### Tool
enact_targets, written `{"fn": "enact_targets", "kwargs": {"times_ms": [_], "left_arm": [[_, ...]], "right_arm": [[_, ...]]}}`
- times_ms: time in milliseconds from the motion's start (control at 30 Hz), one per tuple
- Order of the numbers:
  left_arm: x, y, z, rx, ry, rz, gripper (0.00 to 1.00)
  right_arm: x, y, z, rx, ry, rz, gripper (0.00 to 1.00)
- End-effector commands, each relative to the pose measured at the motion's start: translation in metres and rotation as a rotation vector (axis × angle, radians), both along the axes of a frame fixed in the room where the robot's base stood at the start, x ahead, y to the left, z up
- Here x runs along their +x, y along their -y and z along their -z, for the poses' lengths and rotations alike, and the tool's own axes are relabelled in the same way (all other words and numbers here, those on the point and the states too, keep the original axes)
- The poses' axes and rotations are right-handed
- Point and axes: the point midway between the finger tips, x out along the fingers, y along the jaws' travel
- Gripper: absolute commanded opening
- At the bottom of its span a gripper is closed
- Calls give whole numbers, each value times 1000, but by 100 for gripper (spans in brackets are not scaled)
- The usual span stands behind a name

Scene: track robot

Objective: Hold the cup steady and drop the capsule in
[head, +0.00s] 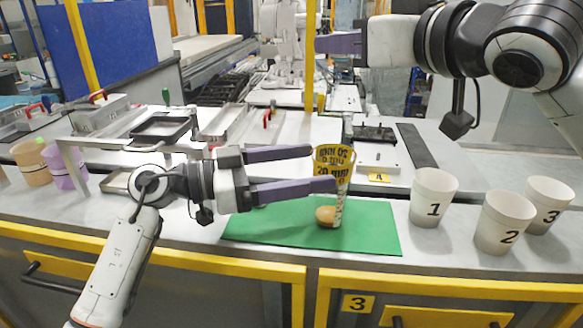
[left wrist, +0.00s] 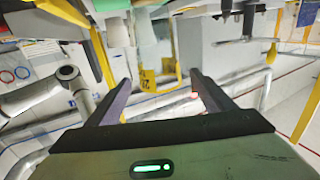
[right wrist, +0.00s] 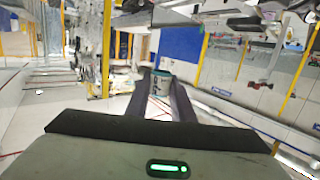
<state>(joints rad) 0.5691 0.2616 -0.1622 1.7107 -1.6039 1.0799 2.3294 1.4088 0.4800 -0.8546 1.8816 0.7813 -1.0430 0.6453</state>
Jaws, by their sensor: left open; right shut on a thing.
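A tall cup with yellow lettered sides (head: 333,160) stands on the green mat (head: 275,225), and a round brown thing (head: 326,215) shows at its base. My left gripper (head: 324,167) is open beside the cup. Its lower finger crosses in front of the cup, and the upper fingertip ends near the cup's left edge. My right gripper (head: 335,43) is high above and behind the cup, seen edge-on. In the right wrist view it is shut on a small teal-and-grey thing (right wrist: 160,82); I cannot tell for sure that this is the capsule.
White cups numbered 1 (head: 433,200), 2 (head: 503,222) and 3 (head: 546,208) stand right of the mat. An orange cup (head: 32,160) and a purple cup (head: 65,165) are far left. Metal trays (head: 160,130) lie behind my left arm. The mat's front is clear.

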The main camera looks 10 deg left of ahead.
Motion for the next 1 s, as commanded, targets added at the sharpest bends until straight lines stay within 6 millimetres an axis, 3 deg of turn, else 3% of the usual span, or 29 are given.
{"fn": "enact_targets", "kwargs": {"times_ms": [300, 700, 967, 1000], "left_arm": [[16, 41, -1, -3, 1, 1, 76], [19, 48, 0, -1, 2, 1, 76], [19, 48, 0, -1, 2, 1, 32], [19, 48, 0, -1, 2, 1, 51]], "right_arm": [[0, 0, 0, 0, 0, 0, 0], [0, 0, 0, 0, 0, 0, 0], [0, 0, 0, 0, 0, 0, 0], [0, 0, 0, 0, 0, 0, 0]]}}
